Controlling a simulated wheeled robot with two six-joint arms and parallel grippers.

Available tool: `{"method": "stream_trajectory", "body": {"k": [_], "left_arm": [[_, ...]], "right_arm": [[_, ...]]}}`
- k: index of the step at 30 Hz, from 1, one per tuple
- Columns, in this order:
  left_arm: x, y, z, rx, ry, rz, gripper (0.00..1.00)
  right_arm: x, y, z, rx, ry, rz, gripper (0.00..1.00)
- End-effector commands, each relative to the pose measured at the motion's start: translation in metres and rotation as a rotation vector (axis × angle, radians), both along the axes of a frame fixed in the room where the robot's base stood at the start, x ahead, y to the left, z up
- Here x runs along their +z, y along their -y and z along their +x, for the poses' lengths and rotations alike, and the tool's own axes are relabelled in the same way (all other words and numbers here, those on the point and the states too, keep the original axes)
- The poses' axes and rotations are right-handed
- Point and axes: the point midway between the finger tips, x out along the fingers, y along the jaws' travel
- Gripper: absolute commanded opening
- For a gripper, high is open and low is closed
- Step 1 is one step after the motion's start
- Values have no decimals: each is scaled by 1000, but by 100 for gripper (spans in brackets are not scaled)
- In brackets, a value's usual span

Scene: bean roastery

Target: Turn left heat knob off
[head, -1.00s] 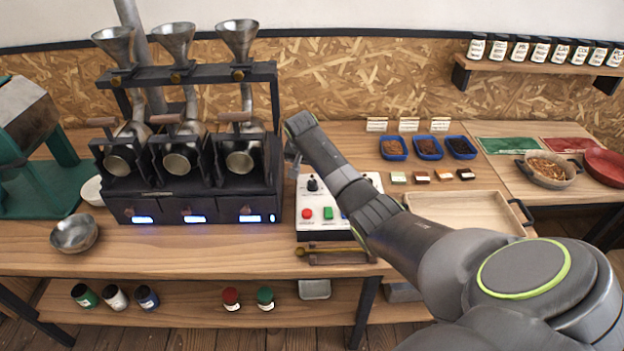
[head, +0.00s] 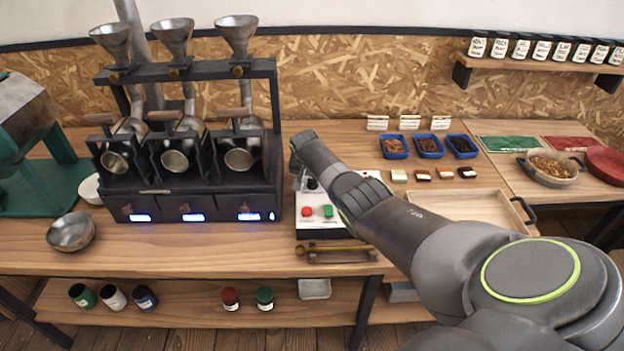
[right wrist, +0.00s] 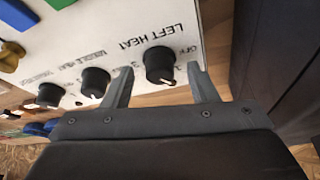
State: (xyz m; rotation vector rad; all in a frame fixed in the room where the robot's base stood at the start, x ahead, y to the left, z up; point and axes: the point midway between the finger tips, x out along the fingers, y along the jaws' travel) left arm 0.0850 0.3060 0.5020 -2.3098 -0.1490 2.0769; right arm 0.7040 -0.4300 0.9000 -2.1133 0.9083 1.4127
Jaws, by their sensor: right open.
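The left heat knob (right wrist: 160,64) is black and round on a white control panel (head: 312,234), under the printed words LEFT HEAT. In the right wrist view its white mark shows at the knob's lower edge, while OFF is printed at its upper right. My right gripper (right wrist: 160,72) is open, with one fingertip on each side of the knob; I cannot tell whether they touch it. In the head view my right gripper (head: 297,170) is over the panel's back left part, and the wrist hides much of the panel. My left gripper is not in view.
Two more black knobs (right wrist: 95,81) (right wrist: 49,95) stand in a row beside it. The panel also has a red button (head: 307,212) and a green button (head: 328,211). The dark three-drum roaster (head: 190,185) stands close left. A wooden tray (head: 470,212) lies right.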

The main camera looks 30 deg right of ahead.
Motion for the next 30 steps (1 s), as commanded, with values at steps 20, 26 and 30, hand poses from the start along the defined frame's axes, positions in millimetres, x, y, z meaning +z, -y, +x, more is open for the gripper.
{"method": "stream_trajectory", "body": {"k": [20,26,30], "left_arm": [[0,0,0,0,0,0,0],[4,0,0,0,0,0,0],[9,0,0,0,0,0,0]], "right_arm": [[0,0,0,3,0,0,9],[1,1,0,46,1,0,9],[2,1,-1,119,0,0,9]]}}
